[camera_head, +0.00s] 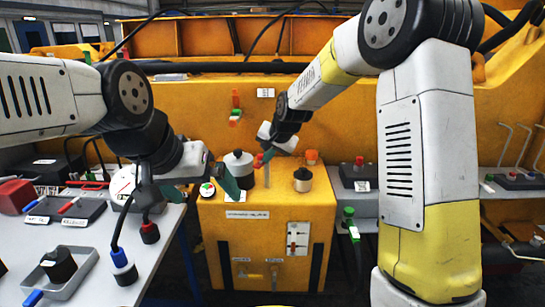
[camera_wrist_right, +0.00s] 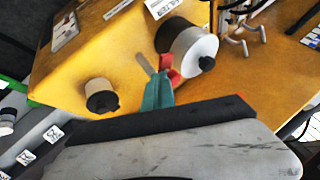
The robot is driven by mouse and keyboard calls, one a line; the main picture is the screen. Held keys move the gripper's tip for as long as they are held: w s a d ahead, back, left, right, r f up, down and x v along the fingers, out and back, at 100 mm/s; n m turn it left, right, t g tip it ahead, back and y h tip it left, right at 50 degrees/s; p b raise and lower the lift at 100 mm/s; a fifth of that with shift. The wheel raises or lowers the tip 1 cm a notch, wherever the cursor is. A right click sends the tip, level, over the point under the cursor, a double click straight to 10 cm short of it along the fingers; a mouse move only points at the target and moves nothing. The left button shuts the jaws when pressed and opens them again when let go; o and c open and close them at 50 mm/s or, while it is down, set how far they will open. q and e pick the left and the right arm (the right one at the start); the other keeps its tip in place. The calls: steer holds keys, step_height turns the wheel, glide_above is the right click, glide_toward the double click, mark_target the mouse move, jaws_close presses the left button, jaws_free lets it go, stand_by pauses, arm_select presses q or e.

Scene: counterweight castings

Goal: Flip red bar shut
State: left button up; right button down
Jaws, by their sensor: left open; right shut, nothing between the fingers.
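A small red piece (camera_head: 258,160), which looks like the red bar, stands on top of the yellow cabinet (camera_head: 230,235), beside a thin upright metal strip (camera_head: 267,174). In the right wrist view the red piece (camera_wrist_right: 173,76) is right at the teal fingertips of my right gripper (camera_wrist_right: 157,92). I cannot tell whether they touch. My right gripper (camera_head: 268,154) is shut and empty, and its fingers partly hide the red piece. My left gripper (camera_head: 205,184) is open and empty, with its teal fingers spread over the left side of the cabinet top.
A grey canister with a black knob (camera_head: 238,168) stands just left of the strip, and a smaller black-topped canister (camera_head: 303,179) to the right. A red-and-green fitting (camera_head: 235,108) is on the yellow wall. The left bench (camera_head: 110,265) holds trays and connectors.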

mark_target(256, 166)
steer(key=shift+a+m+t+h, duration=0.3)
steer(key=shift+a+m+h, duration=0.4)
steer(key=shift+a+m, duration=0.3)
steer(key=shift+w, duration=0.1)
steer(key=shift+a, duration=0.15)
steer(key=shift+a+m, duration=0.3)
steer(key=shift+m, duration=0.1)
steer(key=shift+w+a+m+h, duration=0.25)
steer(key=shift+a+m+h, duration=0.3)
steer(key=shift+m+h, duration=0.35)
steer(key=shift+w+a+m+h, duration=0.2)
steer(key=shift+m+h, duration=0.15)
steer(key=shift+m, duration=0.25)
steer(key=shift+w+a+m+h, duration=0.1)
steer(key=shift+a+m+h, duration=0.1)
steer(key=shift+m+h, duration=0.3)
steer(key=shift+w+a+r+m+h, duration=0.1)
steer(key=shift+w+a+m+h, duration=0.4)
steer(key=shift+m, duration=0.35)
steer(key=shift+w+a+m+h, duration=0.3)
steer(key=shift+w+m, duration=0.25)
steer(key=shift+m, duration=0.3)
